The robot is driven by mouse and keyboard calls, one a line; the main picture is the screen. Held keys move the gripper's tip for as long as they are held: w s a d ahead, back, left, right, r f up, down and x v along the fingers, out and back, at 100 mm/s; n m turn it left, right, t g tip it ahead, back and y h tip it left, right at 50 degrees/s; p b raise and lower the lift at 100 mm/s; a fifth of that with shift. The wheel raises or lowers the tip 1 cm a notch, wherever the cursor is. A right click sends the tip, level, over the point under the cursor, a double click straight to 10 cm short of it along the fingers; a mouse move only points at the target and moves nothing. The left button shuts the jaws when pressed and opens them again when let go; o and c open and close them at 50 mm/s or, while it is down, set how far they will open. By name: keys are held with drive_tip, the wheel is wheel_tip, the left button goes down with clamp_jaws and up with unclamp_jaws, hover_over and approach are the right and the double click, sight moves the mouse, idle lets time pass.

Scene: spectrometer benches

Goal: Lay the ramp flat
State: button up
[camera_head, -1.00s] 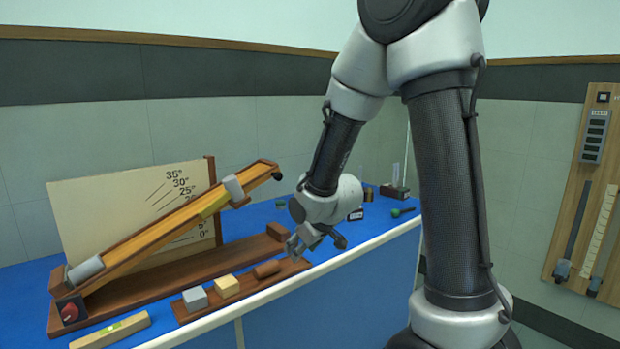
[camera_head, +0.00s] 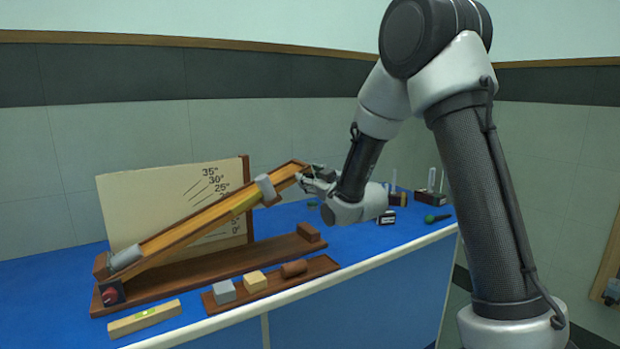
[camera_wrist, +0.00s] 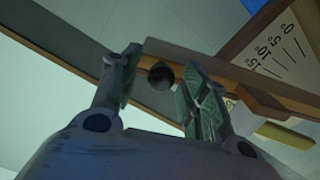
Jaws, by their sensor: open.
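The wooden ramp (camera_head: 215,217) is tilted, low at the left hinge end and raised at the right. A grey cylinder (camera_head: 126,258) sits at its low end and a grey block (camera_head: 266,188) near its upper end. An angle board (camera_head: 140,203) stands behind it, and a dark wood base (camera_head: 245,257) lies below. My gripper (camera_head: 308,180) is at the ramp's raised end. In the wrist view my gripper (camera_wrist: 158,88) is open, with a dark round knob (camera_wrist: 160,76) at the ramp end showing between the fingers. I cannot tell whether they touch it.
A wooden tray (camera_head: 325,264) in front holds a grey cube, a yellowish block and a brown cylinder. A spirit level (camera_head: 144,318) lies at the front left.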

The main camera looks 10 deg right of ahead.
drive_tip(key=shift+w+a, duration=0.2)
drive_tip(key=shift+w, duration=0.3)
clamp_jaws()
drive_tip(key=w+d+f+m, duration=0.1)
drive_tip(key=d+f+m, duration=0.1)
drive_tip(key=f, duration=1.2)
drive_tip(key=shift+d+m, duration=0.4)
drive_tip(key=shift+d, duration=0.15)
unclamp_jaws()
drive_tip(key=v, duration=0.7)
drive_tip(key=shift+s, duration=0.25)
